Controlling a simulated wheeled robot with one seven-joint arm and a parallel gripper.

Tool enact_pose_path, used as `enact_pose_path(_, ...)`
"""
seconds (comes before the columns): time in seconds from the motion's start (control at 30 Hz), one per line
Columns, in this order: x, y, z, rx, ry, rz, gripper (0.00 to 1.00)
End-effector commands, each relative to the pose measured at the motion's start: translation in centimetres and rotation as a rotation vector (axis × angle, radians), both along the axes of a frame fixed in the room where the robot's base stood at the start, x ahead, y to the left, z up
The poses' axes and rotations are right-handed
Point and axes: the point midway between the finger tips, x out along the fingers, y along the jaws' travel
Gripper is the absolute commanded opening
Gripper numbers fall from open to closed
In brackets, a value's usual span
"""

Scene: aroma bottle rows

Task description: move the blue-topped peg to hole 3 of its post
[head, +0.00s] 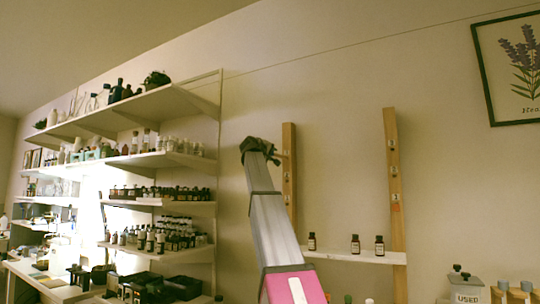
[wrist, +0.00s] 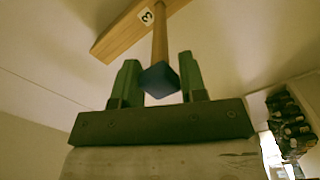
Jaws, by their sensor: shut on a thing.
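My gripper (wrist: 159,62) is shut on the blue-topped peg. The peg's dark blue top (wrist: 159,80) sits between the two green fingers, and its wooden shaft (wrist: 160,40) runs away from them to the wooden post. The shaft meets the post (wrist: 125,35) right beside the label 3 (wrist: 147,17). I cannot tell whether the peg's end is in the hole or only against the post. In the head view my gripper (head: 262,148) is raised at the upper part of the left post (head: 289,190). The peg is hard to make out there.
A second wooden post (head: 395,190) with labels stands to the right. A narrow shelf (head: 355,256) with three small bottles spans between the posts. Crowded bottle shelves (head: 165,205) fill the left wall. A box marked USED (head: 467,290) stands low at right.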

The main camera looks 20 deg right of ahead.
Motion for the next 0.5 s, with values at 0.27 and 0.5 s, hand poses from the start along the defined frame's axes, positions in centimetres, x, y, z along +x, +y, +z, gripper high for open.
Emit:
enact_pose_path(0.27,0.46,-0.46,0.02,0.0,0.0,0.0,0.15)
enact_pose_path(0.5,0.81,-0.83,0.02,0.0,0.0,0.0,0.15)
